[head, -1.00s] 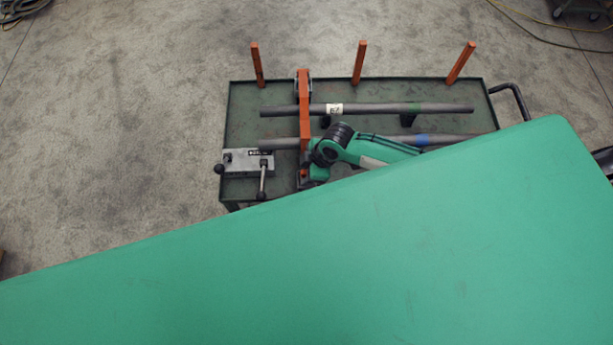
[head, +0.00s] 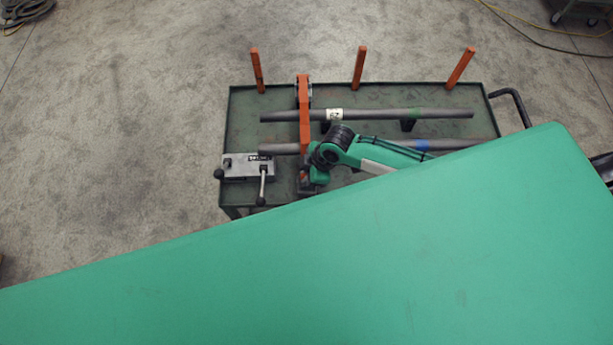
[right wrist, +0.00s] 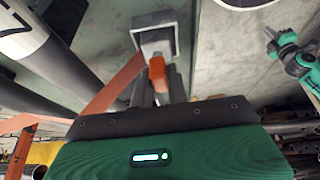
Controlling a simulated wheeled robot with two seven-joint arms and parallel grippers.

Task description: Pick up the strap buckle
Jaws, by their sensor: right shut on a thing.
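The orange strap (head: 304,120) runs across the two grey pipes on the cart. Its buckle sits at the strap's near end, mostly hidden by my right arm in the head view. In the right wrist view, the buckle's orange part (right wrist: 157,72) is between the fingers, in front of a pale square-framed block (right wrist: 155,42). My right gripper (right wrist: 158,88) is shut on this orange part. In the head view, the right gripper (head: 305,182) is low at the strap's near end, its fingertips hard to make out. A green and black arm shows at the right wrist view's right edge; its gripper is too small to read.
The dark green cart (head: 245,110) carries an upper pipe (head: 370,115) and a lower pipe (head: 450,144). Three orange posts (head: 359,64) stand along its far edge. A grey lever box (head: 248,167) is left of my gripper. A broad green part of mine covers the foreground.

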